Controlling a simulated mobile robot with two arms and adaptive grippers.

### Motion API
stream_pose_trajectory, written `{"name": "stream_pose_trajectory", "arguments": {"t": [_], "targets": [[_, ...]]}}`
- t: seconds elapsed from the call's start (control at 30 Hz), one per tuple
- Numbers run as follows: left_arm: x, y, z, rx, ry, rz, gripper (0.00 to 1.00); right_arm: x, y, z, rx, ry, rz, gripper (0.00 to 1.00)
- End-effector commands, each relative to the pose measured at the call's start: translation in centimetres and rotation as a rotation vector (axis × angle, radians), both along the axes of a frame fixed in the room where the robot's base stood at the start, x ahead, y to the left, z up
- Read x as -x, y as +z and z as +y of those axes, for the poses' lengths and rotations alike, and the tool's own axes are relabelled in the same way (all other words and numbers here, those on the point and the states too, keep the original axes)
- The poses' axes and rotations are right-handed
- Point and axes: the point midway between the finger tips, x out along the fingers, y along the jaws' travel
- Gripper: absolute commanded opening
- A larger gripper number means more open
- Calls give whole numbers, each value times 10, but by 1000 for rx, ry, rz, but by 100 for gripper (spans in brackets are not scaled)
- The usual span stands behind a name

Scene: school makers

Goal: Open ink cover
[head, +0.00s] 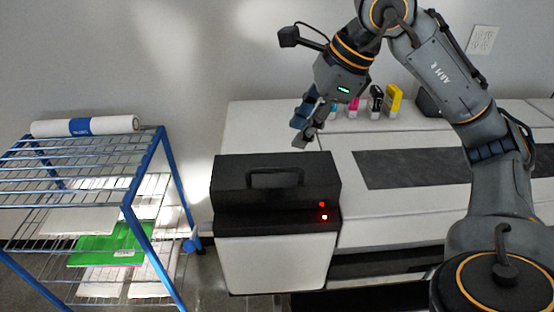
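The ink cover (240,173) is a black box-shaped lid with a raised handle (275,179) on its front. It sits down over the left end of the large white printer, and no gap shows under it. My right gripper (300,134) hangs above the back right part of the cover, apart from it. Its two fingers point down and left, with a small gap between them and nothing held. My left gripper is out of view.
Two red lights (323,212) glow at the cover's right front. Ink cartridges, including a yellow one (394,101), stand at the back of the printer top (250,125). A blue wire rack (145,170) with a white roll (85,126) and papers stands left.

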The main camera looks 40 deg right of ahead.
Motion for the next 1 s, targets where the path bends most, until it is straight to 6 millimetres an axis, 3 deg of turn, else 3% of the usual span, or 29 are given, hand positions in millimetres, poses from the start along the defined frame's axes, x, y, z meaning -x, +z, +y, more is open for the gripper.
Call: {"name": "stream_pose_trajectory", "arguments": {"t": [0.23, 0.5, 0.93, 1.0], "targets": [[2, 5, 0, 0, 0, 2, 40, -18, -50, 13, 1, 3, 8, 34], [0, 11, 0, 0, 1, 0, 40, -34, -86, 23, -3, 3, 3, 34], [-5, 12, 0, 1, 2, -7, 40, -37, -95, 25, -3, 3, 0, 34], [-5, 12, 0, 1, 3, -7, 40, -37, -95, 25, -3, 2, 0, 20]]}}
